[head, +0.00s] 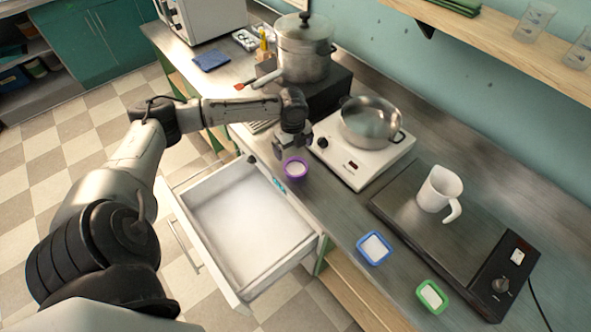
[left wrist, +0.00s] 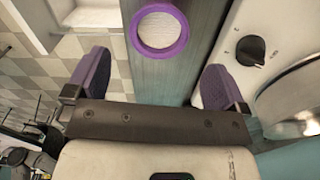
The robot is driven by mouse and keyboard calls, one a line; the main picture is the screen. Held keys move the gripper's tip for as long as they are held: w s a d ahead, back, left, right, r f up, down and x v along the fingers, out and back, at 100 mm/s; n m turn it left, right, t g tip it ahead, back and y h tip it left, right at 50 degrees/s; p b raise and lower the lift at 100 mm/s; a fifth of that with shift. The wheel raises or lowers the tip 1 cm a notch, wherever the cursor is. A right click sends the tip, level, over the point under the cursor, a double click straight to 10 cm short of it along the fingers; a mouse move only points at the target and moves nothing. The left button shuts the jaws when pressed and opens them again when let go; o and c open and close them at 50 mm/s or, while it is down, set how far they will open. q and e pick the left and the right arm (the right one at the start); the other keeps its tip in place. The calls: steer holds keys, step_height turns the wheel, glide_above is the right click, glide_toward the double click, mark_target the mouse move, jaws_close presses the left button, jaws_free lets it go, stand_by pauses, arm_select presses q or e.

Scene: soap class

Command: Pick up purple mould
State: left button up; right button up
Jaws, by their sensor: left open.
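The purple mould (head: 295,169) is round with a pale, whitish inside and sits on the counter near its front edge, between the open drawer and the white hot plate. In the left wrist view the purple mould (left wrist: 160,30) is at the top middle, ahead of my jaws and between their lines. My left gripper (head: 285,152) is just behind and above the mould in the head view. It also shows in the left wrist view (left wrist: 157,80), open and empty, its purple-padded fingers wide apart. My right gripper is not in view.
A white hot plate (head: 362,163) with a steel pot (head: 370,123) stands right of the mould. An open drawer (head: 240,222) juts out at the front. A blue mould (head: 374,248), a green mould (head: 432,296) and a white jug (head: 438,190) on a dark plate (head: 395,207) are farther right.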

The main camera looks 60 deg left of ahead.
arm_select(q)
glide_above(295, 171)
steer(key=f, duration=0.4)
steer(key=shift+s+a+f, duration=0.1)
steer(key=shift+a+f, duration=0.25)
steer(key=shift+d+f+b, duration=0.2)
steer(key=shift+f+b, duration=0.2)
steer(key=shift+f, duration=0.95)
steer(key=shift+d+f+b, duration=0.15)
steer(key=shift+f+b, duration=0.2)
steer(key=shift+f, duration=1)
steer(key=c, duration=0.7)
steer(key=shift+r, duration=0.25)
